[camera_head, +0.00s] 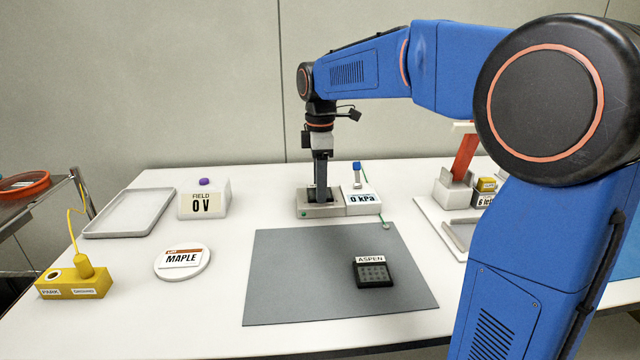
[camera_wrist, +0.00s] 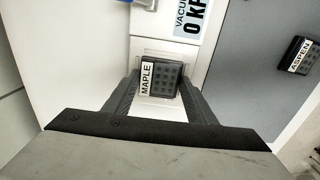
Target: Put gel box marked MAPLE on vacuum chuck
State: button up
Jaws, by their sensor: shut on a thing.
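The gel box marked MAPLE (camera_wrist: 160,77) is dark with a white label and a grid on its face. My gripper (camera_wrist: 155,92) is shut on it, one finger on each side, in the wrist view. In the head view my gripper (camera_head: 321,188) points down over the vacuum chuck (camera_head: 321,210), a pale block next to the vacuum unit reading 0 kPa (camera_head: 363,200). I cannot tell whether the box touches the chuck's top.
A gel box marked ASPEN (camera_head: 375,273) lies on the grey mat (camera_head: 290,275). A round MAPLE sign (camera_head: 182,261), a FIELD 0 V meter (camera_head: 204,201), an empty tray (camera_head: 130,213) and a yellow PARK/GROUND block (camera_head: 75,283) stand at left. A blue-topped switch (camera_head: 357,172) rises beside the chuck.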

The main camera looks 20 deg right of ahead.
jog(key=shift+s+f, duration=0.15)
jog(key=shift+f, duration=0.5)
jog(key=o, duration=1.1)
jog(key=shift+c, duration=0.2)
notch_tip(320, 180, up, 14)
jog(key=shift+f, duration=0.25)
